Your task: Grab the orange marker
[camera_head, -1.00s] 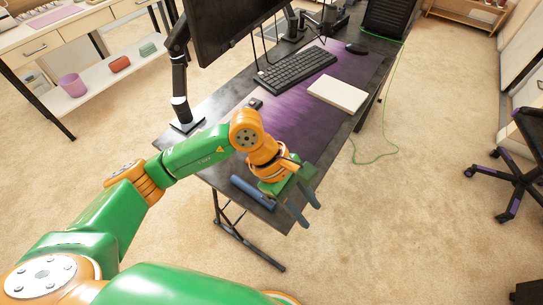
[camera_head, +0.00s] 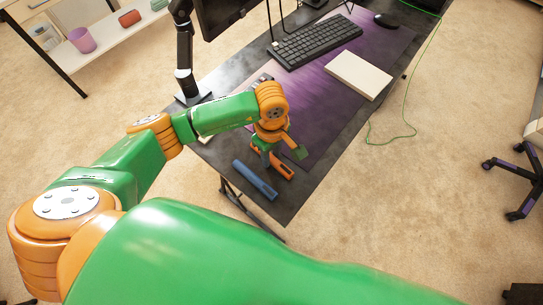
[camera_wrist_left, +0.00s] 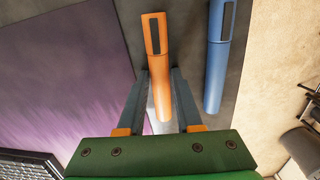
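The orange marker (camera_head: 283,169) lies on the near end of the dark desk, partly hidden by my left gripper (camera_head: 274,158). In the left wrist view the orange marker (camera_wrist_left: 156,45) lies lengthwise, with a dark strip near its far end. My left gripper (camera_wrist_left: 160,78) is open, pointing down at the desk. Its two fingers show on either side of the marker's nearer part. I cannot tell whether they touch it. My right gripper is not in view.
A blue marker (camera_head: 254,180) lies beside the orange one, close to the desk edge; it also shows in the wrist view (camera_wrist_left: 217,65). A purple mat (camera_head: 318,115), a keyboard (camera_head: 315,42), a pale book (camera_head: 358,75) and a monitor stand (camera_head: 184,60) are farther back.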

